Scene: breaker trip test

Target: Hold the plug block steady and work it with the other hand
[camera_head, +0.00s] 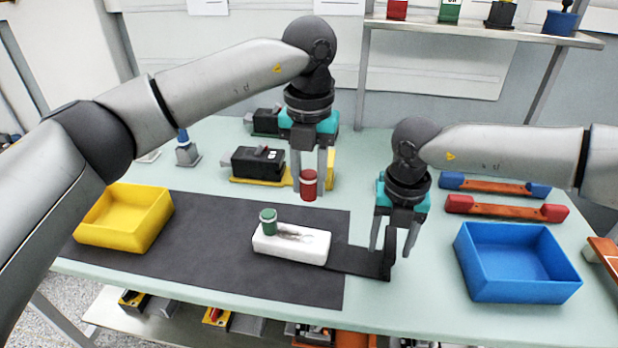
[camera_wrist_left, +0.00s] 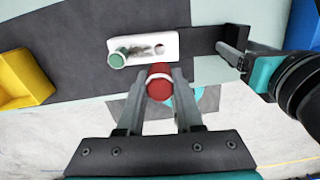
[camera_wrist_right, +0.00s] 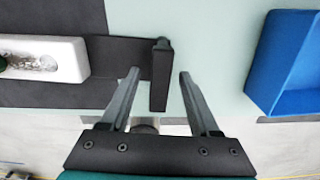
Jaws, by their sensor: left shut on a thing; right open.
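The white plug block (camera_head: 312,250) lies on the dark mat, with a green plug (camera_head: 267,222) upright at its left end. In the left wrist view, the block (camera_wrist_left: 143,43) shows a round hole at its other end. My left gripper (camera_head: 309,178) is shut on a red plug (camera_head: 308,190) with a white band, apart from the block and above table level. My right gripper (camera_head: 391,247) is open; its fingers appear on either side of an upright black tab (camera_wrist_right: 159,80) at the end of a flat black strip (camera_wrist_right: 122,58) reaching from the block. Contact with the tab cannot be told.
A yellow bin (camera_head: 105,238) stands left and a blue bin (camera_head: 520,280) right. Black breaker units (camera_head: 258,163) sit behind the left gripper. Two orange bars with coloured ends (camera_head: 500,209) lie at the back right. The mat (camera_head: 200,270) is clear left of the block.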

